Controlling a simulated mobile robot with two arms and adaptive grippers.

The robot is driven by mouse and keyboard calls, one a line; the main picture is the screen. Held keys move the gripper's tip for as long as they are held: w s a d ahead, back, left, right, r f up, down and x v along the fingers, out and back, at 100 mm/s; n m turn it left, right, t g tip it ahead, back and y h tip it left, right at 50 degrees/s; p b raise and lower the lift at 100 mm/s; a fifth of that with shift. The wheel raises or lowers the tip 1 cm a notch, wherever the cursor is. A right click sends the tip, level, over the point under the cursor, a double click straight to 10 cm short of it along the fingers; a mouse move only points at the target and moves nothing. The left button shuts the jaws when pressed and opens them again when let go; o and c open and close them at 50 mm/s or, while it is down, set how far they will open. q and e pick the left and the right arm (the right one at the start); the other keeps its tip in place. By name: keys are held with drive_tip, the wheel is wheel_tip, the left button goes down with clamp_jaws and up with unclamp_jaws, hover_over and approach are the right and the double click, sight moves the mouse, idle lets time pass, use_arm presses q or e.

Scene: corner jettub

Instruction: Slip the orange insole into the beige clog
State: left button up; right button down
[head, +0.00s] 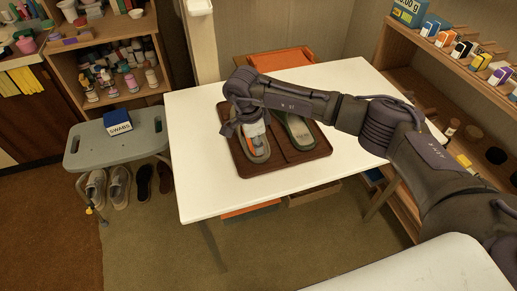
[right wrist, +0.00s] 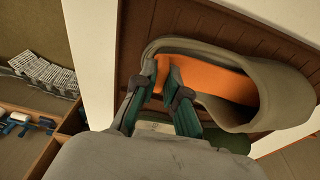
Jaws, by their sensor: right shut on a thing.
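The beige clog (head: 260,156) lies on the brown tray (head: 243,165) on the white table; it fills the upper right of the right wrist view (right wrist: 285,92). The orange insole (right wrist: 215,72) lies inside the clog's opening, its far end running under the clog's closed upper. My right gripper (right wrist: 164,72) is shut on the near end of the insole, at the clog's open end. In the head view, the right gripper (head: 249,128) is over the clog and hides part of it. My left gripper is not in view.
A green clog (head: 300,131) lies on the tray, right of the beige one. The white table (head: 205,190) is otherwise clear. A grey bench (head: 90,150) with a blue-and-white box (head: 118,122) stands left, shoes beneath it. Stocked shelves (head: 440,60) stand right.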

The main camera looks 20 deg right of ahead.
drive_tip(key=c, duration=1.1)
unclamp_jaws()
drive_tip(key=shift+c, duration=0.2)
drive_tip(key=shift+r, duration=0.1)
